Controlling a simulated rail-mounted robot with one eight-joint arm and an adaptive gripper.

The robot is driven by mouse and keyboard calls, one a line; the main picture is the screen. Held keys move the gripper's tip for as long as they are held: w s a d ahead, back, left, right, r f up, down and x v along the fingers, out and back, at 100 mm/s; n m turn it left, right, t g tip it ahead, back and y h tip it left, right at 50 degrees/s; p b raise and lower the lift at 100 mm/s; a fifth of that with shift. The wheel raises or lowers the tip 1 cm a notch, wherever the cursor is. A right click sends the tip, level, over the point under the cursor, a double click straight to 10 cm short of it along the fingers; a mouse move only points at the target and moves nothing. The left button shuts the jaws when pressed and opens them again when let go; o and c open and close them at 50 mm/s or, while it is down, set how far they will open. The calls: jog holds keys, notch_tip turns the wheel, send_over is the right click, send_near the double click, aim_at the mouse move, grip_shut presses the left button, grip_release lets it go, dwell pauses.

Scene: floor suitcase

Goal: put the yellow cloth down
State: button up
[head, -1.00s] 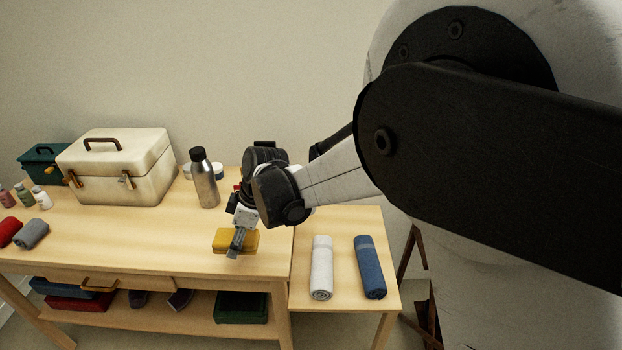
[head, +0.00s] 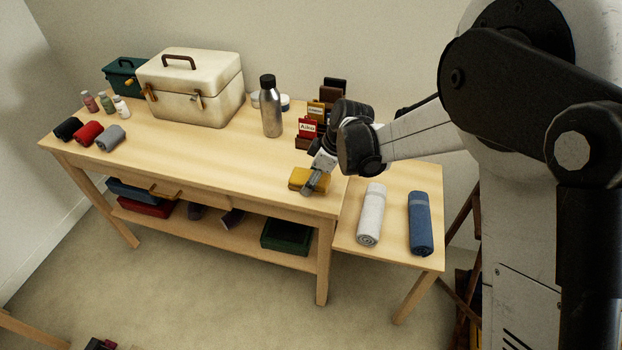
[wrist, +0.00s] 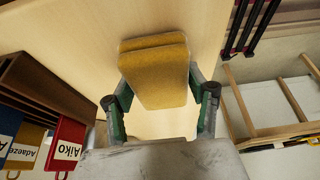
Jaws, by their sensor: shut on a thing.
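The yellow cloth (head: 301,179) is a folded, flat block at the front right part of the wooden table (head: 215,160). My gripper (head: 309,184) is at the cloth, seen from the side in the head view. In the wrist view the yellow cloth (wrist: 157,75) sits between the two fingers of my gripper (wrist: 158,100), which are shut on it. Whether the cloth touches the tabletop cannot be told for sure; it looks very near it. Part of the cloth is hidden by a finger in the head view.
A lower side table (head: 385,252) holds a white roll (head: 371,215) and a blue roll (head: 419,223). A steel bottle (head: 271,108), a cream case (head: 190,90) and name-tagged items (head: 307,127) stand behind. The table's middle is clear.

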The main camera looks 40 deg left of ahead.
jog(key=shift+f, duration=0.1)
jog(key=o, duration=1.1)
jog(key=p+v, duration=0.1)
jog(key=v, duration=1.1)
jog(key=shift+p, duration=0.3)
jog(key=shift+w, duration=0.1)
